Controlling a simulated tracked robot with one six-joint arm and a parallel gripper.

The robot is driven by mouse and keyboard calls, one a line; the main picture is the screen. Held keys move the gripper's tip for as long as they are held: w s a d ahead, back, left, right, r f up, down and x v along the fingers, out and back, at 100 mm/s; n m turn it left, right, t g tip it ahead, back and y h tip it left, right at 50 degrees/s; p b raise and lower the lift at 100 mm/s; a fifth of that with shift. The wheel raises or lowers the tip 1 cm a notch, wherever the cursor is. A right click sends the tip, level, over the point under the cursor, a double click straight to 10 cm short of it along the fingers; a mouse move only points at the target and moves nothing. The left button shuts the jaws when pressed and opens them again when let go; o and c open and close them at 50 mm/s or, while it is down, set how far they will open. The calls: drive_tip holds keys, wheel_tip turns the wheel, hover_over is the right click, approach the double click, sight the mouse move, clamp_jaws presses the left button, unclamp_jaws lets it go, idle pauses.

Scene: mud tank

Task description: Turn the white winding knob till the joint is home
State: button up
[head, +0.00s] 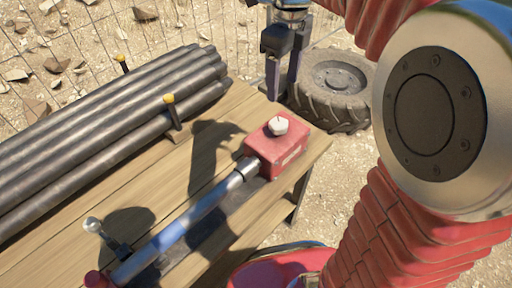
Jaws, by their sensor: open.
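The white winding knob (278,125) sits on top of a red box (276,147) near the right end of the wooden bench. A silver collar (246,168) joins the box's left side to a blue and silver pipe (185,222) that runs down to the lower left. I cannot tell how fully the pipe sits in the box. My gripper (282,92) hangs above and behind the box, its two dark fingers pointing down. It is open and empty, apart from the knob.
A stack of dark pipes (110,130) lies at the bench's left, held by yellow-topped posts (171,110). A lever with a ball end (92,225) stands near the front. A tyre (335,85) lies on the ground behind. A red tub (280,268) is at the bottom.

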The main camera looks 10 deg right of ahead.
drive_tip(key=shift+d, duration=0.1)
drive_tip(key=m, duration=3.6)
